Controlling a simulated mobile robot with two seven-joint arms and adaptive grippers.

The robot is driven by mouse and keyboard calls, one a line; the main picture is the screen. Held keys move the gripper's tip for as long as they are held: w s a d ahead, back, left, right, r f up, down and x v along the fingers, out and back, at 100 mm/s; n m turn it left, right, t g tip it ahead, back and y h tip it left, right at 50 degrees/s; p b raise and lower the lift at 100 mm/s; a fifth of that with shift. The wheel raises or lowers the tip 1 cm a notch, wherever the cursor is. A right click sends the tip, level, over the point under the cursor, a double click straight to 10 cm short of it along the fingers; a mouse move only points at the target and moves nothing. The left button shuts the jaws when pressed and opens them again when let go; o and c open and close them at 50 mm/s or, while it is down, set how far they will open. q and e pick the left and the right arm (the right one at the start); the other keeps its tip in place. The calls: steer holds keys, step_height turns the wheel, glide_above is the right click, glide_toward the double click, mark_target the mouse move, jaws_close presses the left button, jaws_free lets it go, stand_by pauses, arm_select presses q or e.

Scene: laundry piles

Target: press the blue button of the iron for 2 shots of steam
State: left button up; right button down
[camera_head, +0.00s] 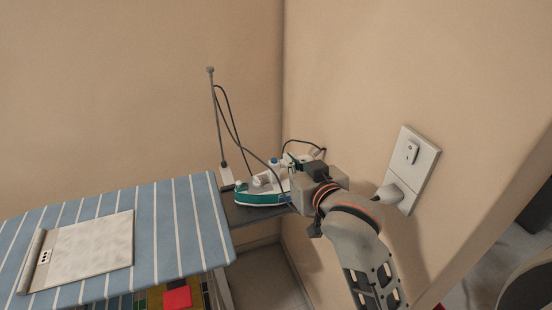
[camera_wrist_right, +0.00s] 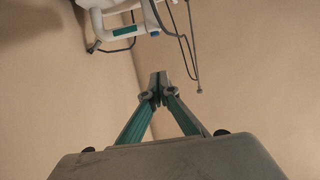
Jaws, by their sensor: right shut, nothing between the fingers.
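The iron (camera_head: 258,197), white with a green-teal body, sits on the grey rest at the right end of the ironing board. Its blue button (camera_head: 274,161) shows as a small blue knob on top. My right gripper (camera_head: 291,163) is just right of the button, at the handle's height; the head view does not show clearly whether it touches the iron. In the right wrist view the fingertips (camera_wrist_right: 158,86) are together and empty, and part of the iron (camera_wrist_right: 125,31) shows at the top left, apart from them. My left gripper is not in view.
A cord holder (camera_head: 213,115) with the hanging cord rises behind the iron. A wall socket with a plug (camera_head: 408,168) is close beside my right arm. A corner wall stands behind.

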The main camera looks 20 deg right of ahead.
glide_above(274, 161)
steer(key=s, duration=0.2)
step_height(274, 161, down, 2)
steer(key=f, duration=0.4)
steer(key=shift+w+d+f, duration=0.1)
steer(key=shift+d+f, duration=0.15)
